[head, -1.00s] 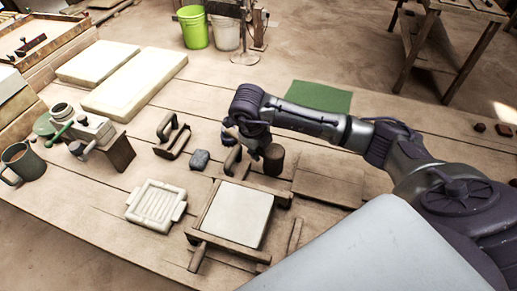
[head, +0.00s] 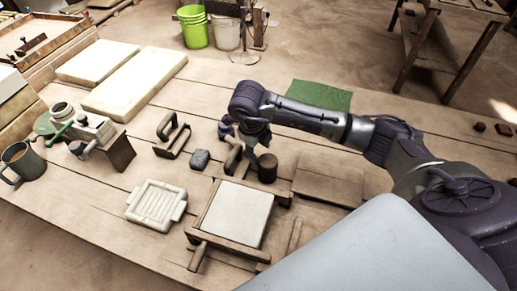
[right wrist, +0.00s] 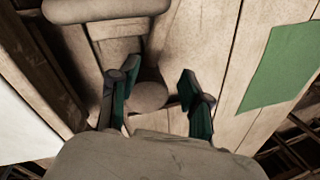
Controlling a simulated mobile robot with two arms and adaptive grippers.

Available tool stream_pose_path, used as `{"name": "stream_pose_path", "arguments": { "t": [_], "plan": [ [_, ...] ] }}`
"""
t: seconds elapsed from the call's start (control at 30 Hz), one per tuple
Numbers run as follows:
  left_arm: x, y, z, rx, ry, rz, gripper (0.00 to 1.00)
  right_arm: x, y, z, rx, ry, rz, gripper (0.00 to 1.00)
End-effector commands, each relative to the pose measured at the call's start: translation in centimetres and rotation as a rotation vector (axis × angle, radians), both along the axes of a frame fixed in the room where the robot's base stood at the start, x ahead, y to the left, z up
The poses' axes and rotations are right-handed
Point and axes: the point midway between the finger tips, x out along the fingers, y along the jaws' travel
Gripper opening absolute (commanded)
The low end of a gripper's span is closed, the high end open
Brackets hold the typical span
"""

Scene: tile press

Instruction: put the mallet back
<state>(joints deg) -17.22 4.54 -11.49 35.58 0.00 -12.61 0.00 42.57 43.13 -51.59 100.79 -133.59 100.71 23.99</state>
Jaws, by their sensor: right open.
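The mallet, as far as I can tell, is the dark brown wooden cylinder (head: 267,168) standing on the table behind the tile press. Its round top (right wrist: 148,97) shows between the fingers in the right wrist view. My right gripper (head: 243,152) is low over the table, just left of it in the head view. The fingers (right wrist: 157,100) are apart, one on each side of the round top. I cannot tell whether they touch it. Any mallet handle is hidden or unclear. My left gripper is out of view.
The tile press (head: 190,238) holds a white slab in front of the gripper. A pale wooden piece (head: 235,158), grey block (head: 200,159) and handled tool (head: 172,138) stand close left. A flat board (head: 328,184) lies right; a green mat (head: 318,95) lies behind.

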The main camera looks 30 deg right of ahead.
Motion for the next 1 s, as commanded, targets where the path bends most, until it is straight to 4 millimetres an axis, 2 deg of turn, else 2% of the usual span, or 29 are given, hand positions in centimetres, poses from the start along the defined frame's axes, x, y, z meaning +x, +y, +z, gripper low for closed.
{"name": "stream_pose_path", "arguments": {
  "t": [0.3,0.5,0.7,1.0],
  "plan": [
    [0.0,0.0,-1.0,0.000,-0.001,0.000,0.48,-0.5,1.4,6.9,0.000,-0.008,0.003,0.48],
    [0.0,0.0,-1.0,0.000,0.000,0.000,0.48,-0.8,1.9,10.0,0.000,-0.004,0.001,0.48],
    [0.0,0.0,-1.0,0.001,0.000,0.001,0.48,-1.0,2.1,11.0,0.001,-0.003,0.000,0.48],
    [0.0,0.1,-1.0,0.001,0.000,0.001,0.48,-1.0,2.1,10.9,0.001,-0.002,-0.001,0.48]
  ]
}}
